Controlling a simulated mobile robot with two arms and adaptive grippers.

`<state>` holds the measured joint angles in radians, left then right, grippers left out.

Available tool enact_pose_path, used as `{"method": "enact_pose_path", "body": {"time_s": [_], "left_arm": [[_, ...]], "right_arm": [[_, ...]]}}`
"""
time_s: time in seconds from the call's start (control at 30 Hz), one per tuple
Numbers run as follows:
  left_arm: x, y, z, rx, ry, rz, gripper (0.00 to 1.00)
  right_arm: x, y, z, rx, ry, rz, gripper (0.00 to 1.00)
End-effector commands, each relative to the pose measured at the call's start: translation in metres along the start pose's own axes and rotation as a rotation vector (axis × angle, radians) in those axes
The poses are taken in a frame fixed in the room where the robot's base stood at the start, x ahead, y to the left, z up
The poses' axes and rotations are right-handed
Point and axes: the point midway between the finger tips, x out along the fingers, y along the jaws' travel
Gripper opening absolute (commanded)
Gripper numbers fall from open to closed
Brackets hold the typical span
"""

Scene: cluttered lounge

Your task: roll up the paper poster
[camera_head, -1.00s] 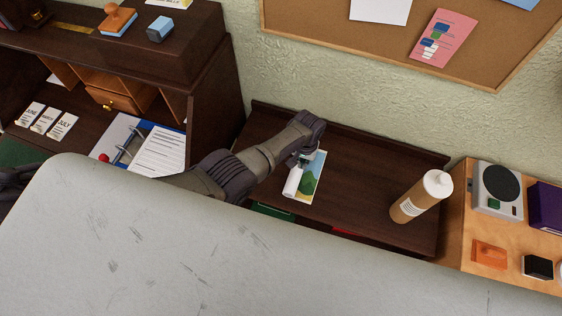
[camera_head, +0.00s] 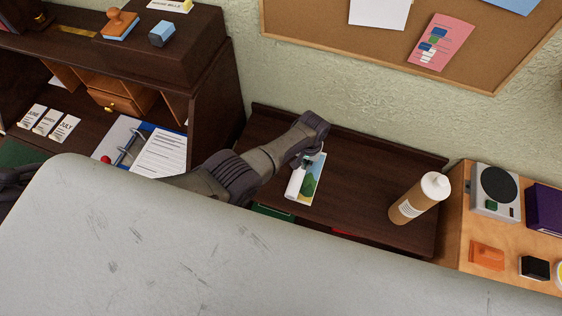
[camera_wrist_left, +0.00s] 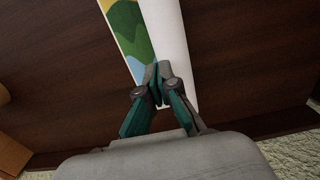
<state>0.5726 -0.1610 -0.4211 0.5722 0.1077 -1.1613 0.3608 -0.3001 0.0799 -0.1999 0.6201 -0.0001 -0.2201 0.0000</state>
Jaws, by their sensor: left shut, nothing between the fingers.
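The paper poster (camera_head: 310,183) lies on the dark wooden surface, part flat with a colourful landscape print and part rolled into a white tube along its left side in the head view. In the left wrist view the poster's print (camera_wrist_left: 127,35) is left of the white roll (camera_wrist_left: 170,35). My left gripper (camera_head: 303,160) is at the far end of the roll. In the left wrist view its fingertips (camera_wrist_left: 158,78) are shut and empty, overlapping the roll's near end; contact is unclear. My right gripper is out of view.
A brown bottle with a white cap (camera_head: 419,198) stands right of the poster. A wooden stand (camera_head: 455,225) bounds the surface on the right, a dark desk organizer (camera_head: 215,100) on the left. Bare surface (camera_head: 365,180) lies between poster and bottle.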

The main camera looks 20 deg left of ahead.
Motion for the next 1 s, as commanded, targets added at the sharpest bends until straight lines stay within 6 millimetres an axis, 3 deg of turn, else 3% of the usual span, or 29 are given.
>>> {"method": "enact_pose_path", "body": {"time_s": [0.27, 0.6, 1.0], "left_arm": [[0.002, -0.002, 0.000, 0.000, -0.001, 0.000, 0.00], [0.006, -0.020, 0.001, -0.001, -0.001, 0.000, 0.00], [0.006, -0.021, 0.000, 0.000, -0.001, 0.000, 0.00]], "right_arm": [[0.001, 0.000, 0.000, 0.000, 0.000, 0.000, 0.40], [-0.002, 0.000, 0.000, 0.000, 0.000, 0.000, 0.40], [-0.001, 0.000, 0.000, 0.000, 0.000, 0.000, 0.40]]}}
